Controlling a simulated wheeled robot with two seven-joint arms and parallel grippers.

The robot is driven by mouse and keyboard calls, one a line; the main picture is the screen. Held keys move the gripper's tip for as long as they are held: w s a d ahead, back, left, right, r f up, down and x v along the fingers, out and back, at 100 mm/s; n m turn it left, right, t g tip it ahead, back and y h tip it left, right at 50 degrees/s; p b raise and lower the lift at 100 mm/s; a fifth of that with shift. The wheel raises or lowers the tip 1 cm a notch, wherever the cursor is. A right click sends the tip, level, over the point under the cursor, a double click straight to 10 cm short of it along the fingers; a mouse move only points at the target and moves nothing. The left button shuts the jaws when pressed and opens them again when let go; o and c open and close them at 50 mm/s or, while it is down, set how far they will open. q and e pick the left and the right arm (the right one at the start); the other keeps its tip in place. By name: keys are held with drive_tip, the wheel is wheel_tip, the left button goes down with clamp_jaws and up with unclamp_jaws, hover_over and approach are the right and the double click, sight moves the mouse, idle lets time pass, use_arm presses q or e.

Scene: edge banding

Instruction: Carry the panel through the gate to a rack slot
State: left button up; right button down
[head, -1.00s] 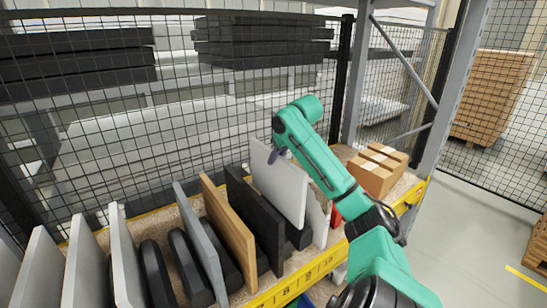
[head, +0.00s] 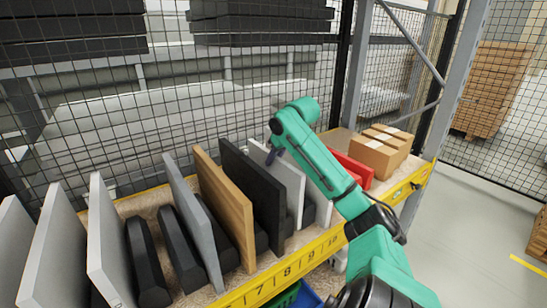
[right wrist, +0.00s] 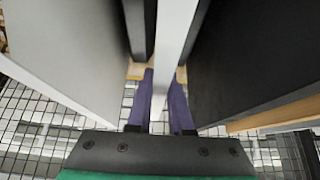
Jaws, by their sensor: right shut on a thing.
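My right gripper (head: 277,148) is shut on a light grey panel (head: 287,186), gripping it near its top edge. The panel stands upright among the others in the rack, between a black panel (head: 253,195) and another pale panel (head: 320,200) at its right. Its lower edge is hidden, so I cannot tell whether it touches the rack floor. In the right wrist view, the purple fingers (right wrist: 160,105) lie on both sides of the held panel (right wrist: 173,45). The black panel (right wrist: 240,60) is on the right there and a pale panel (right wrist: 65,60) on the left.
The rack's yellow front rail (head: 298,263) carries slot numbers. A wooden panel (head: 222,205), grey panel (head: 190,215) and several white panels (head: 110,240) stand further left, with black dividers between. A red thing (head: 352,168) and cardboard boxes (head: 378,153) lie right. Wire mesh (head: 220,90) stands behind.

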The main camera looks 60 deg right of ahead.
drive_tip(key=shift+f, duration=0.2)
drive_tip(key=c, duration=0.7)
unclamp_jaws()
drive_tip(key=shift+r, duration=0.1)
drive_tip(key=shift+c, duration=0.2)
drive_tip(key=b+v, duration=0.1)
drive_tip(key=v, duration=1.3)
drive_tip(key=shift+s+r, duration=0.15)
drive_tip(key=shift+s, duration=0.05)
drive_tip(key=shift+a, duration=0.1)
